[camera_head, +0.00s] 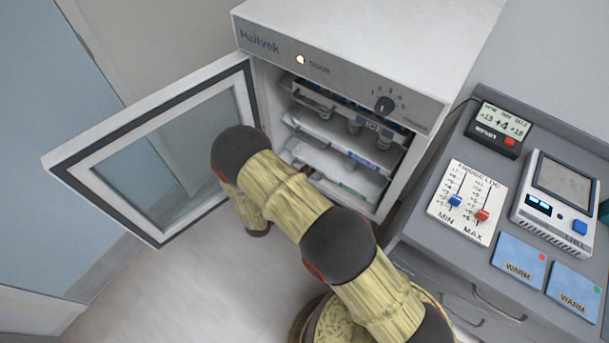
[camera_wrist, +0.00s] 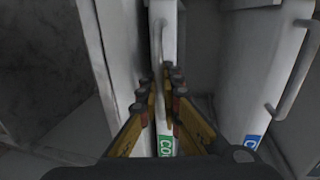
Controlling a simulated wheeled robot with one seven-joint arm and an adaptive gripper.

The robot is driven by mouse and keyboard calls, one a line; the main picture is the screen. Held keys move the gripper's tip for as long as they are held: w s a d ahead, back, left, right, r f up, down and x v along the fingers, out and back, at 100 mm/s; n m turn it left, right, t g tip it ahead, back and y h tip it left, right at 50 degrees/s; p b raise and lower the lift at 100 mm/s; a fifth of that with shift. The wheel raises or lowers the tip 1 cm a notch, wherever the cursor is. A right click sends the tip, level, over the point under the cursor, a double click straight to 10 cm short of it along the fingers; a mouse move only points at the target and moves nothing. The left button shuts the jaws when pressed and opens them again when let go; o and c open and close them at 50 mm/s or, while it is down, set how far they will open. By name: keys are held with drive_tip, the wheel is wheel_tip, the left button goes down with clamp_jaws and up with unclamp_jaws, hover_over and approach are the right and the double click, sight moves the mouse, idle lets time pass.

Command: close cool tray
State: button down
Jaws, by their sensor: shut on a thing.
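The small white fridge stands open with three drawer-like trays inside. The bottom tray (camera_head: 365,182) has a green label, and the middle tray (camera_head: 378,160) has a blue one. In the wrist view the green-labelled tray (camera_wrist: 176,60) is in the centre, and its label starts with "CO". Its pale handle (camera_wrist: 158,45) runs between my fingers. My gripper (camera_wrist: 164,88) is shut on this handle. The blue-labelled tray (camera_wrist: 262,75) is to the right there; its label also starts with "CO". The arm hides my gripper in the head view. I cannot read either label fully.
The fridge door (camera_head: 150,150) stands wide open to the left of the arm. The top tray (camera_head: 350,112) is marked "ICE". A grey cabinet (camera_head: 440,255) with displays, sliders and two blue "WARM" packs stands close on the right. The floor (camera_head: 190,290) at front left is clear.

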drive_tip(key=x, duration=0.2)
drive_tip(key=shift+w+d+r, duration=0.2)
drive_tip(key=shift+w, duration=0.05)
drive_tip(key=c, duration=2.3)
unclamp_jaws()
drive_tip(key=v, duration=1.2)
